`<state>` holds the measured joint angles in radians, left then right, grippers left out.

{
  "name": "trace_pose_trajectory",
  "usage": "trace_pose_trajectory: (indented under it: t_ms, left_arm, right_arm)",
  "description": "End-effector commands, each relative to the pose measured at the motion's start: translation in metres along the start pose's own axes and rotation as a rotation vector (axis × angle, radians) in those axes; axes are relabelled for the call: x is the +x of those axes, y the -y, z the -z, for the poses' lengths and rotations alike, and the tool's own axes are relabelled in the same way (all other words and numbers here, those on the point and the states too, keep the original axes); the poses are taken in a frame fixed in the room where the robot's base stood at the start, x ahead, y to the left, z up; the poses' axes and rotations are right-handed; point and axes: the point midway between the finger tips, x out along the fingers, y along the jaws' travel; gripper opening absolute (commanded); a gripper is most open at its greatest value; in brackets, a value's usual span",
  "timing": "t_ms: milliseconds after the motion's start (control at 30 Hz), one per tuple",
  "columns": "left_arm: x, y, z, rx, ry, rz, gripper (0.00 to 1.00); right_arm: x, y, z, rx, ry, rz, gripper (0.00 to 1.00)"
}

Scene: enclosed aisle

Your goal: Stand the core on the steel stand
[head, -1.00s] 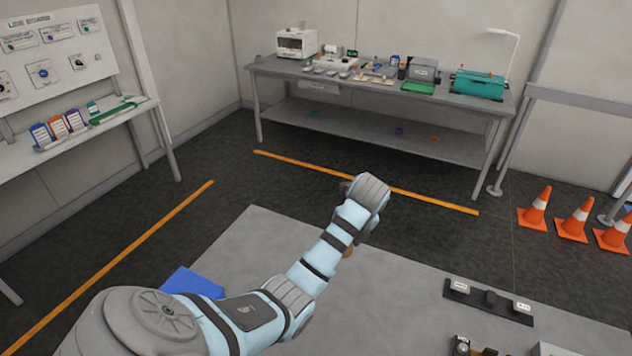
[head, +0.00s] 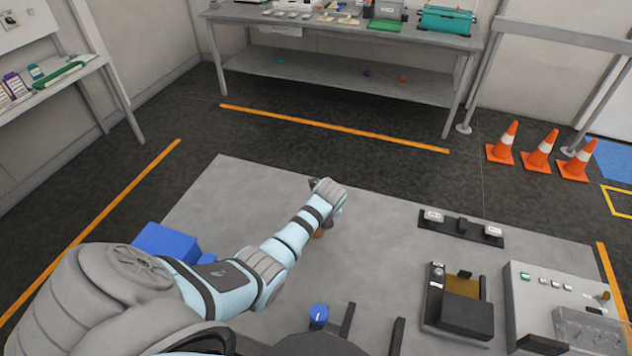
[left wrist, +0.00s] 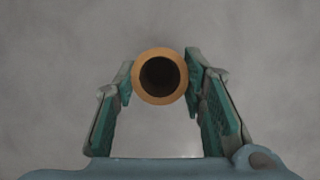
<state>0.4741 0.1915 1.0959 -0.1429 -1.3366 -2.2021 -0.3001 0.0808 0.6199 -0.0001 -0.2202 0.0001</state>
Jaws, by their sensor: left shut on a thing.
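The core is an orange-brown tube with a dark round hollow, seen end-on in the left wrist view (left wrist: 160,99). It lies between the two green-padded fingers of my left gripper (left wrist: 160,82), which is shut on it. In the head view my left gripper (head: 326,212) is over the grey table, with its fingers mostly hidden by the wrist. A small brown bit of the core (head: 318,234) shows below it. I cannot pick out the steel stand for certain in either view. Only plain grey surface shows beyond the core in the wrist view.
A grey table (head: 222,200) holds a blue block (head: 165,243), a black base with two white labels (head: 462,229), a black fixture with a brown plate (head: 462,290) and a grey panel (head: 535,290). A blue-topped cylinder (head: 318,316) is in front. Orange cones (head: 540,150) stand beyond.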

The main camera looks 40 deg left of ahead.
Motion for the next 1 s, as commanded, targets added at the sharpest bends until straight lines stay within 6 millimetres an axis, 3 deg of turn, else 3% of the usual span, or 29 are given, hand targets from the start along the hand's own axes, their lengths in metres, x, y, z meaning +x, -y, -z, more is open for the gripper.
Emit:
trace_pose_trajectory:
  t_ms: [233, 267, 367, 767, 1000]
  left_arm:
    - [0.001, 0.0, 0.001, 0.0, -0.001, -0.001, 0.14]
    - [0.001, 0.0, 0.001, 0.0, -0.001, -0.001, 0.41]
    - [0.0, 0.0, 0.0, 0.0, -0.001, -0.001, 0.57]
    - [-0.007, 0.0, -0.001, 0.0, -0.001, -0.001, 0.58]
    - [-0.06, 0.001, -0.003, 0.0, 0.001, 0.002, 0.58]
  right_arm:
    - [0.0, 0.0, 0.0, 0.0, 0.0, 0.0, 0.4]
    - [-0.001, 0.0, 0.0, 0.0, 0.0, 0.0, 0.4]
    - [-0.001, 0.0, 0.0, 0.0, 0.0, 0.0, 0.4]
    - [-0.005, 0.0, 0.001, 0.0, 0.0, 0.0, 0.4]
    - [-0.028, -0.001, 0.003, 0.001, 0.0, 0.002, 0.4]
